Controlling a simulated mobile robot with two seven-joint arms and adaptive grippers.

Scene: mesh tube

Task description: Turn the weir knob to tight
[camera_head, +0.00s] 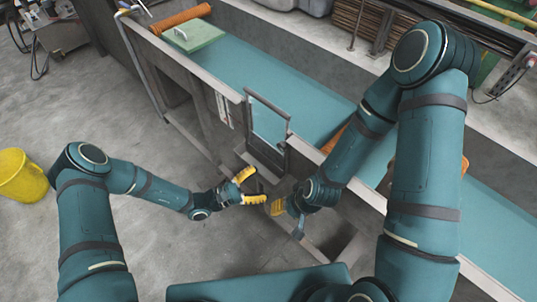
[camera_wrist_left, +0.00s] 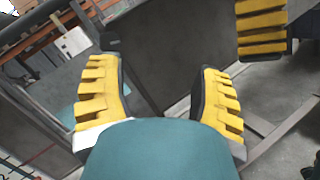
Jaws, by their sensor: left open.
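A weir frame (camera_head: 267,121) with a clear panel stands upright across the side of the trough, in front of my grippers. I cannot clearly make out its knob. A small dark piece (camera_wrist_left: 110,41) shows just beyond the left finger in the left wrist view; I cannot tell if it is the knob. My left gripper (camera_head: 259,186) is open and empty, below and in front of the weir frame. Its yellow-padded fingers also stand apart in the left wrist view (camera_wrist_left: 158,72). My right gripper (camera_head: 277,207) is close beside it, its fingers partly hidden.
The long trough with a teal bed (camera_head: 245,65) runs from upper left to lower right. A yellow bucket (camera_head: 21,176) stands on the open floor at left.

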